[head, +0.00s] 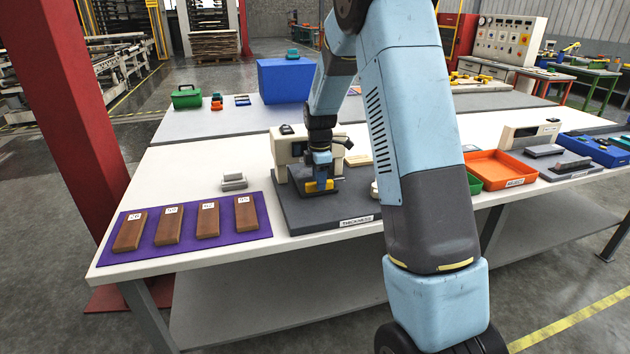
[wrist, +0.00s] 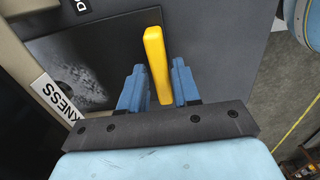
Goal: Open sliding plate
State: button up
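The thickness tester (head: 283,158) stands on the white table, a cream housing on a dark grey base (head: 310,212) labelled THICKNESS. A yellow bar handle (wrist: 155,60) stands up from the grey surface in the wrist view, and it also shows low in the head view (head: 312,187).
A purple mat (head: 180,251) with several brown labelled blocks lies to the left. A small grey block stack (head: 234,181) sits between mat and tester. An orange tray (head: 496,170) is to the right, and a blue bin (head: 287,81) stands behind.

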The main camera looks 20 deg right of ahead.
grip_shut()
